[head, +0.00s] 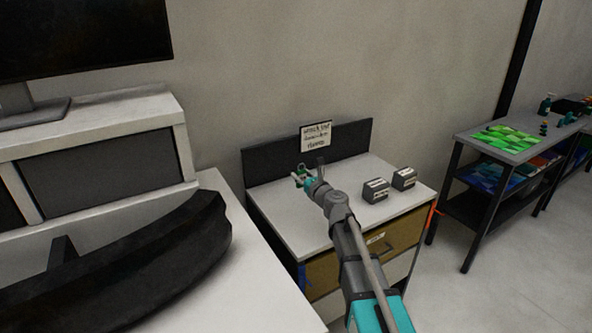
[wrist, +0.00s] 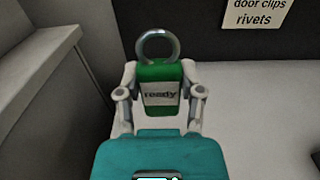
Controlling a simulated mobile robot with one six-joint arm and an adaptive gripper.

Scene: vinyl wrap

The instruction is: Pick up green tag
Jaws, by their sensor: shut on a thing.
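The green tag (wrist: 160,90) has a white label reading "ready" and a metal ring at its top. In the wrist view it is upright between the fingers of my gripper (wrist: 160,97), which is shut on it. In the head view my gripper (head: 301,176) is over the back left part of the white cabinet top, and a little of the green tag (head: 302,169) shows there. I cannot tell whether the tag touches the surface.
Two grey boxes with labels (head: 375,190) (head: 404,178) stand on the cabinet top (head: 285,226) to the right. A paper sign (head: 316,136) is on the dark back panel (head: 352,142). A white desk (head: 262,300) with a black curved object (head: 130,265) is at left.

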